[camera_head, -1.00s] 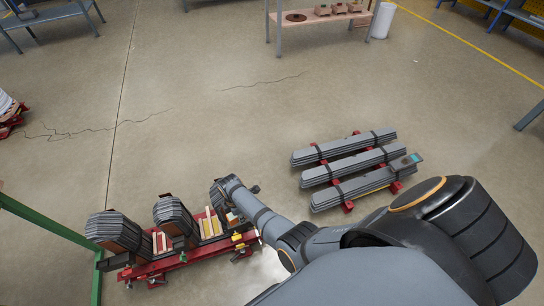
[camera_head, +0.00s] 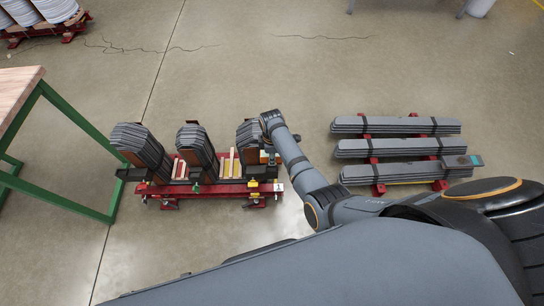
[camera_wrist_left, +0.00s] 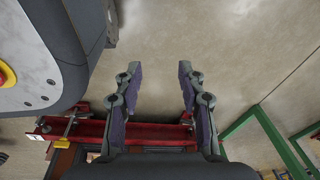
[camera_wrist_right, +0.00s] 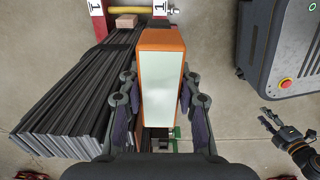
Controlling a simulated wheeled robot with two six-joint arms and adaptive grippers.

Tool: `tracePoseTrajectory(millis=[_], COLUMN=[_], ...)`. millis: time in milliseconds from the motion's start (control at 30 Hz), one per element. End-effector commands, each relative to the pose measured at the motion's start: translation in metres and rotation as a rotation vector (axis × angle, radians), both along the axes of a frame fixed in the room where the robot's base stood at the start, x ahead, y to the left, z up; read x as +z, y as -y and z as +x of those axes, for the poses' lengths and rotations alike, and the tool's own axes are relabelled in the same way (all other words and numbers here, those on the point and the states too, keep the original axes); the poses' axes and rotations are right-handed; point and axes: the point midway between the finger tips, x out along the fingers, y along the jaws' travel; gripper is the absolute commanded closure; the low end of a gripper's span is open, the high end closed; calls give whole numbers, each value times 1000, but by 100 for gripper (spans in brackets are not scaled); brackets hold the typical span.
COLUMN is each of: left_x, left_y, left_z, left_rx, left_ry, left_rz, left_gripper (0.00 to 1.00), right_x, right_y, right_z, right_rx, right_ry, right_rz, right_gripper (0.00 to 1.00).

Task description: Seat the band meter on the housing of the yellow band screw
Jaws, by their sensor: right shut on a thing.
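The band meter (camera_wrist_right: 162,88), an orange box with a pale face, is between the fingers of my right gripper (camera_wrist_right: 158,92). In the head view, my right wrist is at the rightmost upright core stack (camera_head: 246,134), with the fingers mostly hidden. A yellow band screw (camera_head: 253,184) is on the front red beam (camera_head: 217,190), just below that wrist. A small yellow part (camera_wrist_left: 62,143) also shows on the red stand in the left wrist view. Whether the meter touches a housing cannot be told. My left gripper (camera_wrist_left: 160,70) is open and empty over bare floor beside the stand.
Two more upright stacks (camera_head: 140,146) stand to the left on the red stand. Bundled sheets (camera_head: 395,149) lie on red supports at right. A green-legged table (camera_head: 60,150) is at left. The floor behind the stand is clear.

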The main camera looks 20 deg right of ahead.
Motion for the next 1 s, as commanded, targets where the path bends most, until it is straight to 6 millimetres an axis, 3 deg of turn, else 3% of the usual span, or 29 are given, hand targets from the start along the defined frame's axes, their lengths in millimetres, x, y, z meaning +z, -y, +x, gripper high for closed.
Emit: tracePoseTrajectory(millis=[167,267,600,1000], left_x=[2,-4,6,19], left_y=[0,0,4,7], left_z=[-11,1,38,58], left_rx=[0,0,-1,0], left_ry=[-6,4,15,19], left_rz=[0,0,-3,-8], left_gripper=[60,60,60,60], right_x=[3,-13,-45,-58], right_y=[0,0,0,0], right_z=[0,0,0,0], right_rx=[1,1,1,1], right_ry=[-1,0,1,1], right_rz=[-1,0,0,0], right_gripper=[100,100,100,100])
